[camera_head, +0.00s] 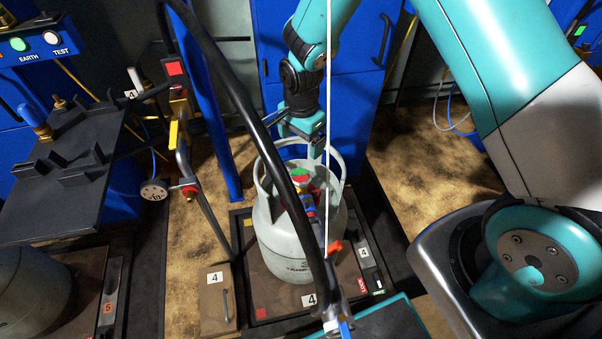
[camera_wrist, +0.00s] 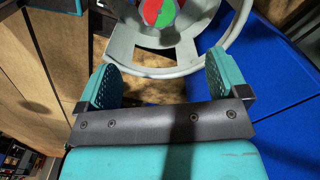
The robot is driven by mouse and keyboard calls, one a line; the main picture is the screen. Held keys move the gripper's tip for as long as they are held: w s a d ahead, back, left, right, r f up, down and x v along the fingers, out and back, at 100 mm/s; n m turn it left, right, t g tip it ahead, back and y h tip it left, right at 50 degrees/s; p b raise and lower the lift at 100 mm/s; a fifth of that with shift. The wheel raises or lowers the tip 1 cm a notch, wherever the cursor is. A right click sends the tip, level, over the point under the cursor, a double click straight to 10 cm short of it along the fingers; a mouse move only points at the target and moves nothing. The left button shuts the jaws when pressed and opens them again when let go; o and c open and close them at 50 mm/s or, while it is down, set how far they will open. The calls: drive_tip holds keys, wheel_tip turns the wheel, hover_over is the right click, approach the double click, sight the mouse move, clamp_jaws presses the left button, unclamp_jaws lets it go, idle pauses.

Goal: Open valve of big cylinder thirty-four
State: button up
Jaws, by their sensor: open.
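A large grey cylinder (camera_head: 285,235) stands upright on a platform marked 4. Its collar ring (camera_head: 262,170) surrounds the top. A red and green valve wheel (camera_head: 302,176) sits inside the collar; it also shows at the top edge of the wrist view (camera_wrist: 158,12), partly cut off. My gripper (camera_head: 290,126) hangs near the back of the collar, pointing down. In the wrist view its two teal fingers (camera_wrist: 162,82) are wide apart with nothing between them, and the collar ring lies beyond them. The number thirty-four is not readable on the cylinder.
A black hose (camera_head: 275,165) and a thin white pole (camera_head: 327,120) cross in front of the cylinder. A blue post (camera_head: 215,120) and a pipe with yellow and red fittings (camera_head: 180,130) stand left. A blue cabinet (camera_head: 350,110) is behind. Another grey cylinder (camera_head: 30,290) is lower left.

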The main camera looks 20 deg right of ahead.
sight(301, 174)
wheel_tip(301, 174, down, 12)
drive_tip(key=shift+f+b, duration=0.15)
drive_tip(key=shift+b, duration=0.45)
drive_tip(key=c, duration=0.9)
